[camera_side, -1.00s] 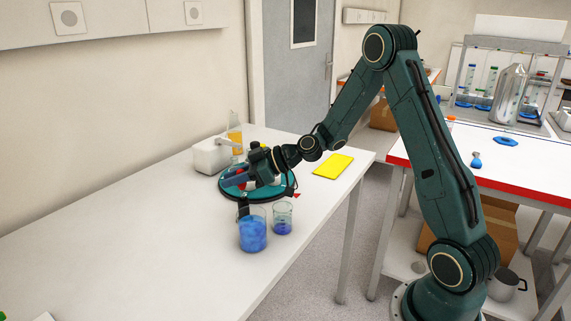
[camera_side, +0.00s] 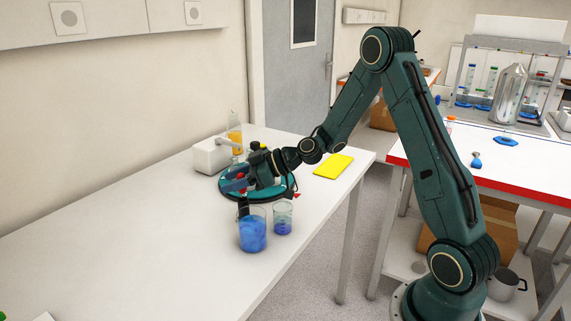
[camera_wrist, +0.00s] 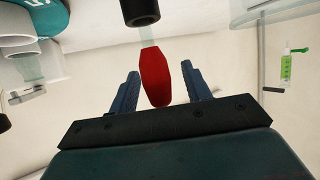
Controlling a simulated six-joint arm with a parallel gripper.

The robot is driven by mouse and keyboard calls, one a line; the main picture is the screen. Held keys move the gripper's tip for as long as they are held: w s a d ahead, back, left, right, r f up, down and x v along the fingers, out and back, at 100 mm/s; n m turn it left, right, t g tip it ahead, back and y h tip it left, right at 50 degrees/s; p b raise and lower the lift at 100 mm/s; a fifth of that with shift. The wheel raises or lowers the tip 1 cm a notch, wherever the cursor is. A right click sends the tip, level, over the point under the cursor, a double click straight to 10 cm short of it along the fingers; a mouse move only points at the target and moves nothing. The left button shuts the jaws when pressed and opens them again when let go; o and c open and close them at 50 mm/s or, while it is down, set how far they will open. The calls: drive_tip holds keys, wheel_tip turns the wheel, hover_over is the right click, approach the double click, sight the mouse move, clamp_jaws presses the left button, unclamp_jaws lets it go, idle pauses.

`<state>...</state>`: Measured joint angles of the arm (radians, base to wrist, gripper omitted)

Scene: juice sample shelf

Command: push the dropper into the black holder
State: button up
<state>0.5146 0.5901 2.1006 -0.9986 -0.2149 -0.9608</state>
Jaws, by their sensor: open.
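The dropper has a red bulb (camera_wrist: 155,78) and a pale clear tube (camera_wrist: 150,36) in the wrist view. The tube meets the black holder (camera_wrist: 140,10) at the top of that view; how deep it sits in it I cannot tell. My gripper (camera_wrist: 161,80) is open, with one blue finger on each side of the bulb and a visible gap on both sides. In the side view my gripper (camera_side: 234,181) is over the round teal stand (camera_side: 227,192), with a little red showing by the fingers. The holder cannot be made out clearly there.
A beaker of blue liquid (camera_side: 252,236) and a smaller glass (camera_side: 283,218) stand close in front of the stand. A white box (camera_side: 210,156) and an orange bottle (camera_side: 235,134) stand behind it. A yellow pad (camera_side: 333,166) lies to the right.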

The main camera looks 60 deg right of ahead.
drive_tip(key=shift+s+d, duration=0.1)
drive_tip(key=v, duration=1.3)
drive_tip(key=shift+s+d, duration=0.15)
drive_tip(key=shift+s, duration=0.1)
drive_tip(key=s+a+r+g+h, duration=0.25)
drive_tip(key=s+a+g, duration=0.35)
drive_tip(key=a, duration=0.4)
drive_tip(key=s+r+m+h, duration=0.2)
drive_tip(key=s+m, duration=0.1)
drive_tip(key=s, duration=0.5)
drive_tip(key=s+r+m+h, duration=0.2)
drive_tip(key=s+m, duration=0.1)
drive_tip(key=s, duration=0.5)
drive_tip(key=shift+s+a+m+h, duration=0.25)
drive_tip(key=shift+a+m+h, duration=0.1)
drive_tip(key=shift+a, duration=0.15)
